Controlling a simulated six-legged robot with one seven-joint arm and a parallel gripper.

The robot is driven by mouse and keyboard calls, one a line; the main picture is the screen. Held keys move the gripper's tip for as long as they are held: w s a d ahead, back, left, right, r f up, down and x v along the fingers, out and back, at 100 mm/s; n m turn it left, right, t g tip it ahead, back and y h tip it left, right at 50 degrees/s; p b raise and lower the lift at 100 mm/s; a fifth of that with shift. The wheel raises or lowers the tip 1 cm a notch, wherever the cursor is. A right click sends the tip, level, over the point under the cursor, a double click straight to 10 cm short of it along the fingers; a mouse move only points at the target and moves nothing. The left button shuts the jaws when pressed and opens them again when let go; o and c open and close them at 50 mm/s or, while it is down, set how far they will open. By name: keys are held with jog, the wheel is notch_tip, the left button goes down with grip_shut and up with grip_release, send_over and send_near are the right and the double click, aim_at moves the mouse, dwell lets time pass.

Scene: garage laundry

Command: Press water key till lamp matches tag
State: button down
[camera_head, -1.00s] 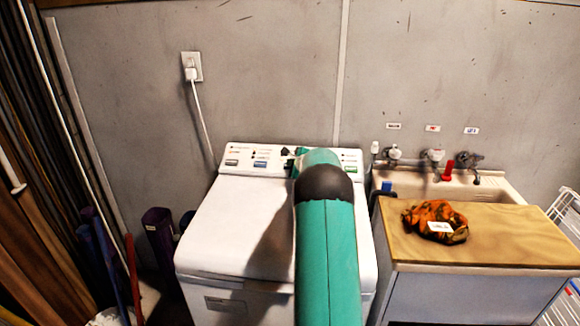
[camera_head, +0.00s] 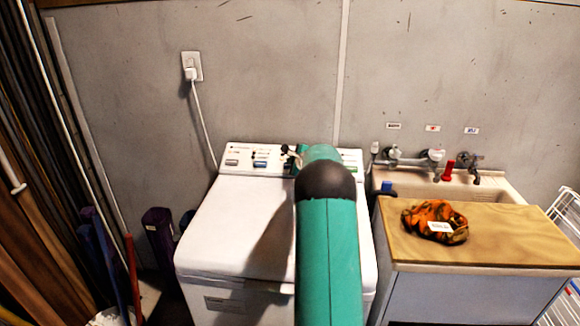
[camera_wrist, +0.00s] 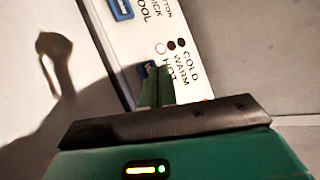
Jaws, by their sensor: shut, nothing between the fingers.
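The white washing machine (camera_head: 235,225) stands against the wall, its control panel along the back edge. In the wrist view, the panel has lamps beside the words COLD, WARM and HOT. The lamp in line with HOT (camera_wrist: 160,48) looks pale, and the other two look dark. A blue key (camera_wrist: 149,69) lies by HOT, partly hidden by my fingers. My gripper (camera_wrist: 157,84) is shut and empty, its tips at or just over this key; contact cannot be told. An orange and dark patterned cloth (camera_head: 432,212) on the wooden counter bears a white tag (camera_head: 439,227), too small to read.
Other keys line the panel, including one blue key (camera_wrist: 121,8) in the wrist view. The sink (camera_head: 500,190) with taps and the wooden counter (camera_head: 480,245) are at right. Poles and boards stand at left. A plug cord (camera_head: 203,120) hangs behind the machine.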

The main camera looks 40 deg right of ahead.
jog(key=r, duration=0.1)
jog(key=a+r, duration=0.1)
jog(key=r, duration=0.1)
jog(key=s+r, duration=0.1)
jog(key=shift+s+a+r, duration=0.1)
jog(key=shift+a+r, duration=0.15)
jog(key=shift+r, duration=0.1)
jog(key=shift+s, duration=0.1)
dwell(0.8)
